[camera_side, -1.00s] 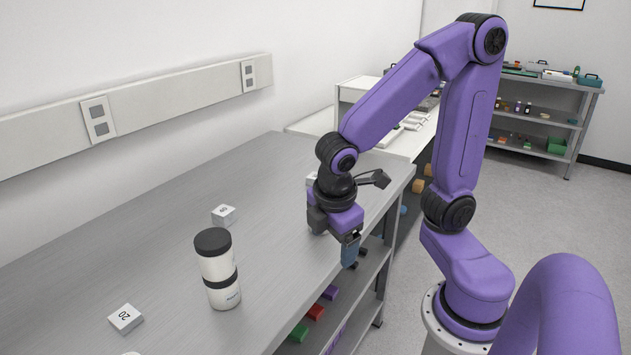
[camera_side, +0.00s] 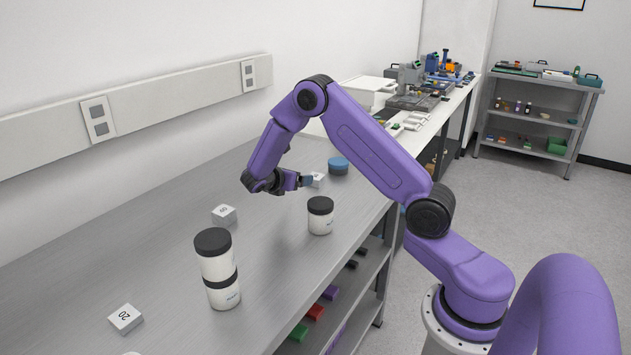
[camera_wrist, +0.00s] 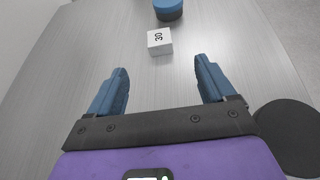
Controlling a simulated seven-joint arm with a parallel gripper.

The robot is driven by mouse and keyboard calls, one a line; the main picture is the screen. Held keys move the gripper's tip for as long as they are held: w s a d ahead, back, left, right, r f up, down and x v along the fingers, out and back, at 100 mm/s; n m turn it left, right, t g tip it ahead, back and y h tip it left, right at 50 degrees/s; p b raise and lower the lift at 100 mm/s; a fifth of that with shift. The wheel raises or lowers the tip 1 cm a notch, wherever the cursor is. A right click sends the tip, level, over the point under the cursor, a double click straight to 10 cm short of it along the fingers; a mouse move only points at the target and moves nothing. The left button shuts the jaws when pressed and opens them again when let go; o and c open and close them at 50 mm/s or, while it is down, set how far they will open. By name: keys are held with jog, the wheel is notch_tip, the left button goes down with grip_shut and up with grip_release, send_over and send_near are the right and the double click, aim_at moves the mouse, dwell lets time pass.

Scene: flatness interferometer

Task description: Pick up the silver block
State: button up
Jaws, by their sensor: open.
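Several small pale silver-white blocks with numbers lie on the bench; by colour I cannot single one out as the silver block. One marked 30 (camera_wrist: 160,41) lies ahead of my gripper (camera_wrist: 165,82), between the lines of its fingers but beyond the tips. In the side view this block (camera_side: 318,180) is partly hidden by my gripper (camera_side: 306,181). Another block (camera_side: 223,214) lies left of my gripper, its number hard to read. A third, marked 20 (camera_side: 125,319), lies at the front left. My gripper is open and empty, its blue fingers apart.
A blue round thing (camera_side: 338,165) stands just behind the 30 block. A black-lidded white jar (camera_side: 320,216) stands close to my gripper; its lid (camera_wrist: 288,135) shows at right in the wrist view. Two stacked jars (camera_side: 217,270) stand nearer the front.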

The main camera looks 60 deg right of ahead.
send_near(317, 174)
jog(key=x, duration=0.5)
jog(key=shift+s+r, duration=0.15)
jog(key=shift+f+x, duration=0.15)
jog(key=shift+x, duration=1.15)
jog(key=shift+f+x, duration=0.1)
jog(key=shift+x, duration=1.25)
jog(key=shift+a, duration=0.15)
jog(key=shift+c, duration=0.3)
jog(key=c, duration=1.1)
jog(key=shift+r, duration=0.1)
